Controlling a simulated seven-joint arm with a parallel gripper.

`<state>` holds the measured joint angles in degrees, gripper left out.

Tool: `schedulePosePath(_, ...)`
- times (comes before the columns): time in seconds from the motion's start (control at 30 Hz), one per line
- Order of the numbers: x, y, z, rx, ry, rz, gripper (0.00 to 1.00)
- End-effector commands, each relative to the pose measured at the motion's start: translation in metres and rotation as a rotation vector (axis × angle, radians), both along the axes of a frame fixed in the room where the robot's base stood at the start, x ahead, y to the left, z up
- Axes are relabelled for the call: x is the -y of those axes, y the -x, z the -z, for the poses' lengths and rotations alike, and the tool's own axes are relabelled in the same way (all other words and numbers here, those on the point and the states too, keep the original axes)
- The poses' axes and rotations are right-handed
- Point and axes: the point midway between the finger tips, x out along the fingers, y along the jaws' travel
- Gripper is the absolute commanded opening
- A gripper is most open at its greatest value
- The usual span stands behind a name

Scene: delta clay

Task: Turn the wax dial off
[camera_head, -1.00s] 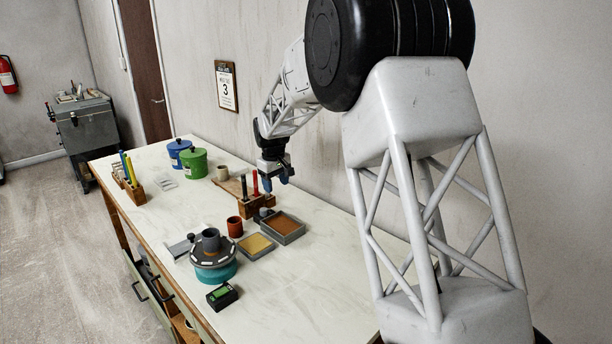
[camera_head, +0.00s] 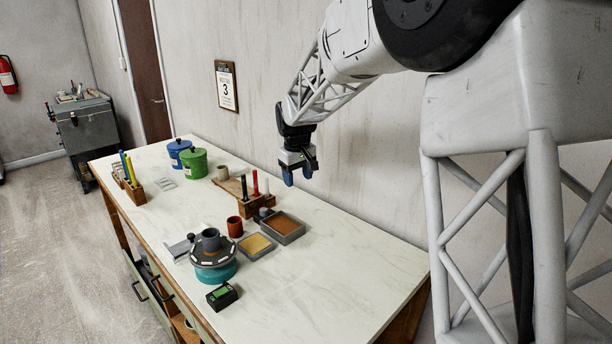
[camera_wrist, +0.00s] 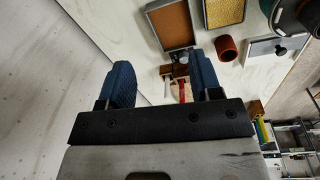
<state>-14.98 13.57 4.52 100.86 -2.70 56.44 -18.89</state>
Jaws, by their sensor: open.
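My gripper (camera_head: 298,176) is open and empty, pointing down above the back of the table, to the right of the wooden tool block (camera_head: 258,207). In the wrist view its two blue fingers stand apart (camera_wrist: 160,76). No dial marked for wax can be made out for sure. A tray with a brown filling (camera_head: 282,226) lies in front of the gripper, with a shallow tray with a tan filling (camera_head: 257,246) beside it. A turntable with a teal base (camera_head: 216,274) bears a grey cup (camera_head: 210,240). A small dark box with a green display (camera_head: 222,296) is near the front edge.
A red-brown cup (camera_head: 235,227) stands by the tan tray. Black, red and white upright tools rise from the tool block. Green (camera_head: 194,163) and blue (camera_head: 179,154) lidded pots stand at the far end. The table's right end is clear. A wall runs along the back.

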Motion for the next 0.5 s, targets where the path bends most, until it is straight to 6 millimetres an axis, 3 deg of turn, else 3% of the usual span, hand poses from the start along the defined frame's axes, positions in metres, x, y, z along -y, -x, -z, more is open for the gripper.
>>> schedulePosePath(0.5, 0.023, 0.030, -0.017, 0.011, -0.007, 0.044, 0.59)
